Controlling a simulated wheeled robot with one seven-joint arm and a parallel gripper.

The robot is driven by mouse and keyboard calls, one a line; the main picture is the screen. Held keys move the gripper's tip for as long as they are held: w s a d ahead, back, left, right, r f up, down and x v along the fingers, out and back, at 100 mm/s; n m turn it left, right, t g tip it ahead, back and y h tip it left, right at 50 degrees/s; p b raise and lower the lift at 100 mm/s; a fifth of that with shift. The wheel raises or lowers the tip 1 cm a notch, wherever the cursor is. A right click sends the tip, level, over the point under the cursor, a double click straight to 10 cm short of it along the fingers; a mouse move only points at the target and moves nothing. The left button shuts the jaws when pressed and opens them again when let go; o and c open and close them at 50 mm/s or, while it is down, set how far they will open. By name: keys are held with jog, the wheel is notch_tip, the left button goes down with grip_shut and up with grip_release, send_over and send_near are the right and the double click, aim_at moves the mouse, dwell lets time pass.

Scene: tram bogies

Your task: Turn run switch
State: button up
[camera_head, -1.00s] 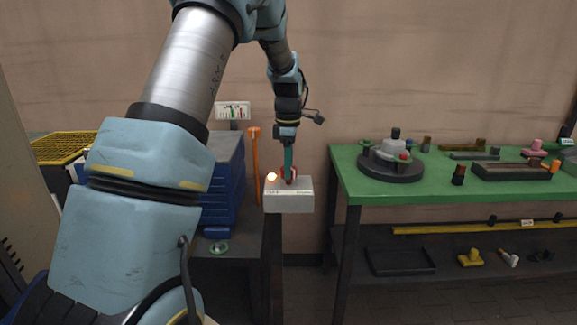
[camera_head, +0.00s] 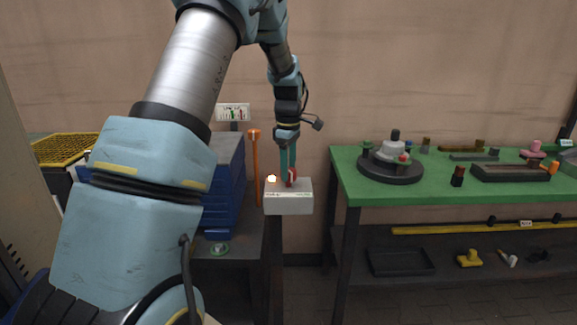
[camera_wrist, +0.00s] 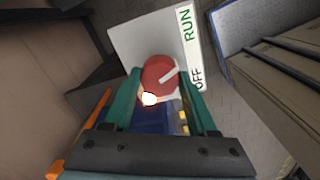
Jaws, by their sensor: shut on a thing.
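The run switch is a round red knob (camera_wrist: 159,74) with a white pointer line, on top of a pale box (camera_head: 288,203). A label strip on the box (camera_wrist: 190,45) reads RUN and OFF. In the wrist view the pointer line slants up and right, toward the strip between the two words, nearer OFF. A small lamp (camera_wrist: 149,99) beside the knob glows. My gripper (camera_head: 289,180) points down at the box, its green fingers on either side of the knob and shut on it. The fingers partly hide the knob in the head view.
A green table (camera_head: 350,185) with several parts stands to the right. Blue stacked bins (camera_head: 224,185) and an orange upright lever (camera_head: 254,165) stand close on the left. A small sign (camera_head: 233,112) is behind. A gap separates the box from the green table.

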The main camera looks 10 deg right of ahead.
jog(key=m+p, duration=0.1)
jog(key=m, duration=0.5)
jog(key=shift+m, duration=0.3)
jog(key=m+p, duration=0.1)
jog(key=m, duration=0.5)
dwell(0.4)
jog(key=o, duration=1.4)
jog(key=shift+c, duration=0.2)
jog(key=shift+r, duration=0.15)
notch_tip(320, 180, up, 11)
jog(key=b, duration=0.1)
jog(key=shift+f+b, duration=0.2)
jog(key=shift+b, duration=0.1)
jog(key=shift+a, duration=0.1)
